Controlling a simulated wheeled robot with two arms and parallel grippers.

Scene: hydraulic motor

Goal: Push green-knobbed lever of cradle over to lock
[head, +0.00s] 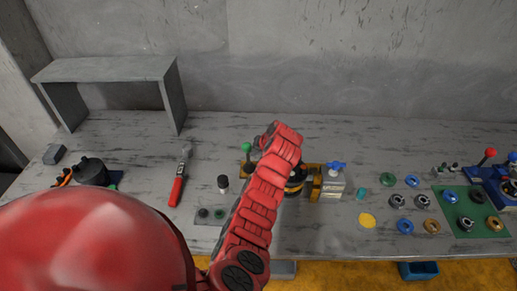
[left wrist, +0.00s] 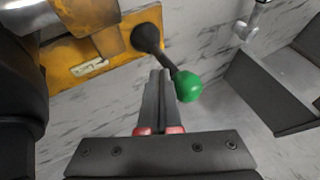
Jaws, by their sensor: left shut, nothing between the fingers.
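The green knob (left wrist: 189,86) tops a dark lever (left wrist: 168,60) that rises from a pivot on the worn yellow cradle (left wrist: 60,70). In the head view the green knob (head: 247,147) stands just left of my left gripper (head: 257,143), and the cradle (head: 316,190) is partly hidden behind my red left arm. In the left wrist view my left gripper (left wrist: 159,74) is shut and empty, its tips close beside the lever and knob. I cannot tell whether they touch. My right gripper is not in view.
A red-handled tool (head: 178,188) and a small dark-capped part (head: 223,183) lie left of the cradle. A block with a blue knob (head: 336,166) stands right of it. Several rings and a green mat (head: 447,192) lie farther right. A grey shelf (head: 105,69) stands at the back left.

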